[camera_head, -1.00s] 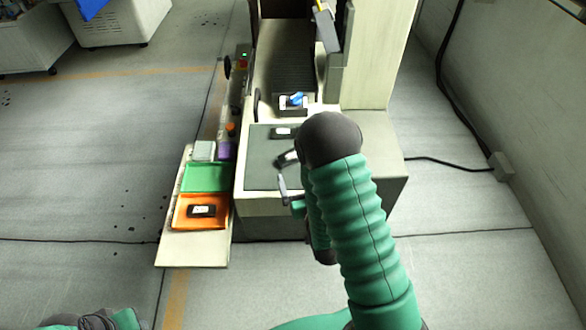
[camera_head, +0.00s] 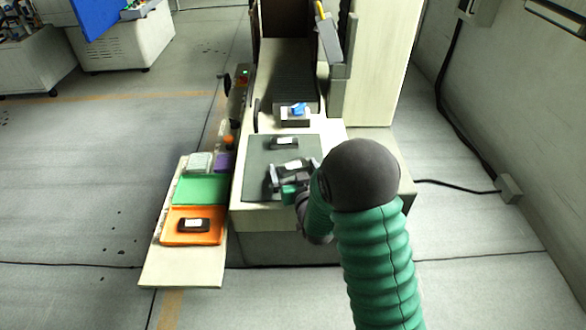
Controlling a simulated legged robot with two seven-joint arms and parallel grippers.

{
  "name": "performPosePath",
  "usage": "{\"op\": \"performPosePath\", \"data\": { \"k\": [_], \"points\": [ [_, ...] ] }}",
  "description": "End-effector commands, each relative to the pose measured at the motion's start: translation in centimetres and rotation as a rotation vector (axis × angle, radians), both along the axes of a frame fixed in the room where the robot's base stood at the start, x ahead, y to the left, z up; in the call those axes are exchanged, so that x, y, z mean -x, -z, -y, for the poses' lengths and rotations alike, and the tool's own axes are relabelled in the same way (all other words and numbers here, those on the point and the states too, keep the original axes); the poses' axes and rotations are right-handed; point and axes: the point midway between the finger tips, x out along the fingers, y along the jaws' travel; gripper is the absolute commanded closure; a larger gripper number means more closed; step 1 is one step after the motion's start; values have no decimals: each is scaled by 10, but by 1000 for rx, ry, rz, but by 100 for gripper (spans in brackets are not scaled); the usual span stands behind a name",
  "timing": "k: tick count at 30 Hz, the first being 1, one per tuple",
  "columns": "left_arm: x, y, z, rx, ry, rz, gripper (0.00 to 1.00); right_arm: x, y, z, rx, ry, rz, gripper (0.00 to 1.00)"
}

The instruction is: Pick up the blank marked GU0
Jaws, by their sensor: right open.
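Several dark blanks with white labels are in view; I cannot read the markings, so I cannot tell which is GU0. One blank (camera_head: 284,143) lies on the grey mat (camera_head: 256,181) of the machine's table. A second blank (camera_head: 292,165) lies nearer on the same mat, partly hidden by my right gripper. A third blank (camera_head: 194,225) lies in the orange tray (camera_head: 171,231). My right gripper (camera_head: 293,168) is open, its fingers to the left and right of the second blank; I cannot tell whether they touch it. My left gripper is out of view.
A dark block with a blue piece on top (camera_head: 297,110) stands behind the mat. A green tray (camera_head: 200,189), a pale box (camera_head: 199,162) and a purple item (camera_head: 224,163) sit on the side shelf. The machine's column (camera_head: 366,80) rises at the back right.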

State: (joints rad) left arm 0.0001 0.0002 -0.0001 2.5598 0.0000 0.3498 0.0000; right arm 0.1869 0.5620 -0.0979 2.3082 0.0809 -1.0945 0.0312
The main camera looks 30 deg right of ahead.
Motion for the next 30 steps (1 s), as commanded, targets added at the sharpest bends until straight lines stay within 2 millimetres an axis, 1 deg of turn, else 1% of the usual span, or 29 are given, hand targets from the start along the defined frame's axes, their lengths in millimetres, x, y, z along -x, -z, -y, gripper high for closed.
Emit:
{"op": "performPosePath", "data": {
  "k": [3, 4, 22, 23, 30],
  "points": [
    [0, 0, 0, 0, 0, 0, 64, 1, 0, 0, 0, 0, -1, 0],
    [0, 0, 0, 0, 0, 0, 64, 1, 0, 0, 0, 0, -1, 3],
    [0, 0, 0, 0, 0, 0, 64, 1, 1, -1, -1, -1, -2, 81],
    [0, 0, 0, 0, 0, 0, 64, 0, -1, -1, 1, -1, 2, 84],
    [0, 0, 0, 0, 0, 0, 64, 0, -2, -1, 1, -1, 2, 84]
  ]
}}
